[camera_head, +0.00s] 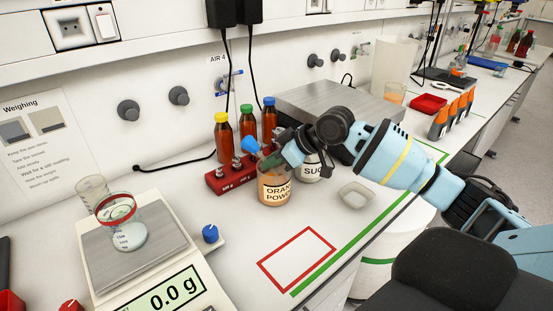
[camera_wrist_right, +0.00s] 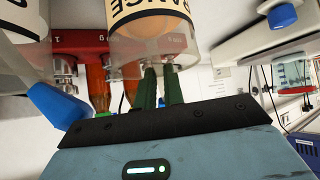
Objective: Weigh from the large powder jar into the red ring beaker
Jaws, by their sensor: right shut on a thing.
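The large powder jar (camera_head: 275,190), labelled orange powder, stands upright on the bench in front of a red rack. It also shows upside down at the top of the right wrist view (camera_wrist_right: 150,45). My right gripper (camera_head: 268,162) reaches to the jar's mouth from the right. Its green fingers (camera_wrist_right: 163,85) are close together at the rim, seemingly shut on the jar's wall; the exact contact is hard to see. The red ring beaker (camera_head: 130,238) stands upright on the balance pan (camera_head: 100,262). The balance display (camera_head: 165,299) reads 0.0 g. My left gripper is not in view.
Brown bottles (camera_head: 222,138) stand behind the red rack (camera_head: 215,182). A white-labelled jar (camera_head: 309,172) is beside the powder jar. A small dish (camera_head: 355,196) lies to the right. Another beaker (camera_head: 91,189) is behind the balance. A red-outlined square (camera_head: 297,259) is empty.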

